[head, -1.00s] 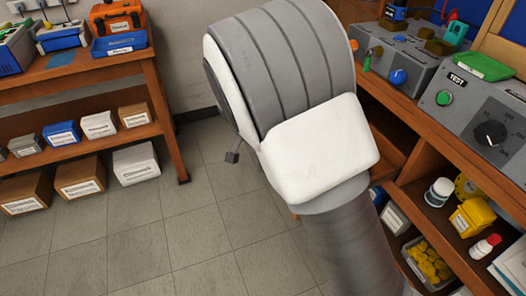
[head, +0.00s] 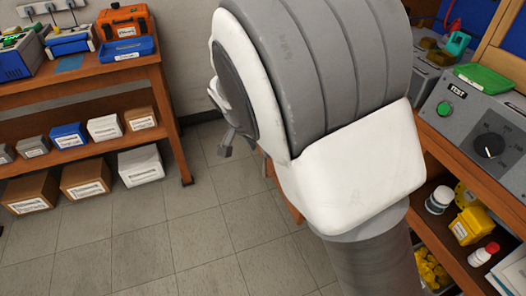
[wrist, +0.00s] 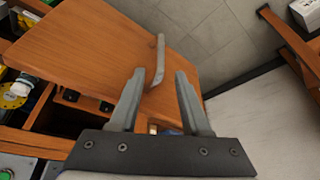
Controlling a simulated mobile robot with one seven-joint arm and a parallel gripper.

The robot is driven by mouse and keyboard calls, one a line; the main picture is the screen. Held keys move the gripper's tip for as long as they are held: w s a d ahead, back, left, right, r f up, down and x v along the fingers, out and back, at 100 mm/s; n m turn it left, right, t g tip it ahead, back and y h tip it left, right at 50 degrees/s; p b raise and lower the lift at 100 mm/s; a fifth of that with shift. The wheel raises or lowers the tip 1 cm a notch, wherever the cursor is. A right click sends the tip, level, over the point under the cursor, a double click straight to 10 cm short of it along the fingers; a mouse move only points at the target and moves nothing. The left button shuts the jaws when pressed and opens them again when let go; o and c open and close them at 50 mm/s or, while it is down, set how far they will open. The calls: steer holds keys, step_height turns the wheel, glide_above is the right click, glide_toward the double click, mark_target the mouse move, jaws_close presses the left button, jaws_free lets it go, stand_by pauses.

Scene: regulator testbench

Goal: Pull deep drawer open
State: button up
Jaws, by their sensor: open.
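In the wrist view a broad wooden front panel (wrist: 105,45), seemingly the deep drawer's, fills the upper left. It carries a grey bar handle (wrist: 159,62). My gripper (wrist: 160,72) is open, and its two fingers point at the panel. The handle's near end shows between the fingertips; I cannot tell how deep it sits between them, and the jaws are not closed on it. A dark gap with black items shows behind the panel's lower edge, so the drawer seems partly out.
A test bench (head: 440,160) with open shelves stands at the right, holding a yellow container (head: 470,225) and a white jar (head: 439,199). A wooden shelf unit (head: 165,85) with boxes stands at the left. Bare tiled floor (head: 130,245) lies between them.

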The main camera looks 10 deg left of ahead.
steer(key=p+v, duration=0.2)
steer(key=v, duration=0.7)
steer(key=shift+r, duration=0.4)
steer(key=shift+s, duration=0.15)
steer(key=s+d+r+n+y, duration=0.15)
steer(key=d+r, duration=0.25)
steer(key=d, duration=0.5)
steer(key=s+d+r+y, duration=0.1)
steer(key=s+d+r, duration=0.25)
steer(key=d, duration=0.45)
steer(key=s+d+r+n+t+h, duration=0.1)
steer(key=s+d+r+n+t, duration=0.15)
steer(key=s+d, duration=1)
step_height(320, 180, up, 17)
steer(key=g+p, duration=0.1)
steer(key=p, duration=1.7)
steer(key=shift+s+a+n, duration=0.3)
steer(key=shift+a, duration=0.05)
